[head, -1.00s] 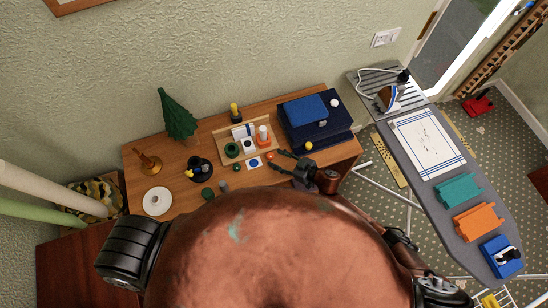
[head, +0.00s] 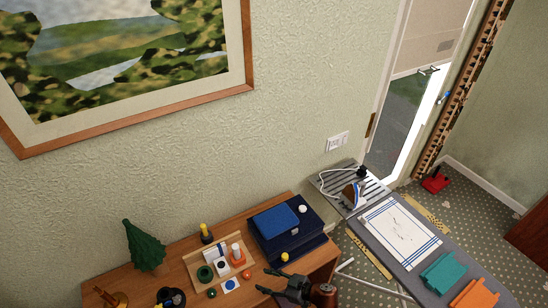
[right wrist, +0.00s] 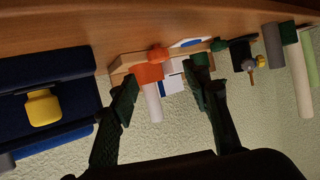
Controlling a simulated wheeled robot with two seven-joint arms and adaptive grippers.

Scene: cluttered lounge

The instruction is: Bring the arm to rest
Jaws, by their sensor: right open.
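My right gripper (head: 267,281) shows at the bottom of the head view, over the front part of the wooden sideboard (head: 190,262). It is in front of the dark blue box and to the right of the wooden tray. In the right wrist view the two dark fingers (right wrist: 163,80) stand well apart. Nothing is clearly held between them; the orange and white items and the tray (right wrist: 120,65) appear beyond them, with the picture upside down. I cannot tell the exact gap to the sideboard. My left gripper is out of view.
The tray (head: 190,264) holds several small items. An ironing board (head: 400,275) with an iron (head: 353,193) stands at right.

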